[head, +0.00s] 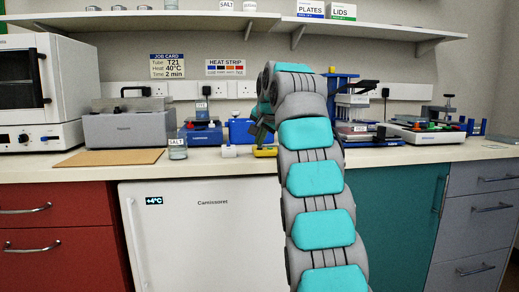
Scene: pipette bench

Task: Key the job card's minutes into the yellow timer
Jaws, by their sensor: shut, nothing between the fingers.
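The job card (167,66) hangs on the back wall at the left and reads tube T21, heat 40°C, time 2 min. The yellow timer (264,152) lies at the front of the bench, just left of my arm. Its buttons and display are too small to read, and my arm may hide its right end. My gripper (260,134) is shut and empty, pointing down just above or behind the yellow timer. I cannot tell whether it touches the timer.
A small white block (229,151) sits left of the timer. Blue devices (201,134) stand behind. A heat strip card (225,68) is on the wall. Bench front right of my arm is mostly clear.

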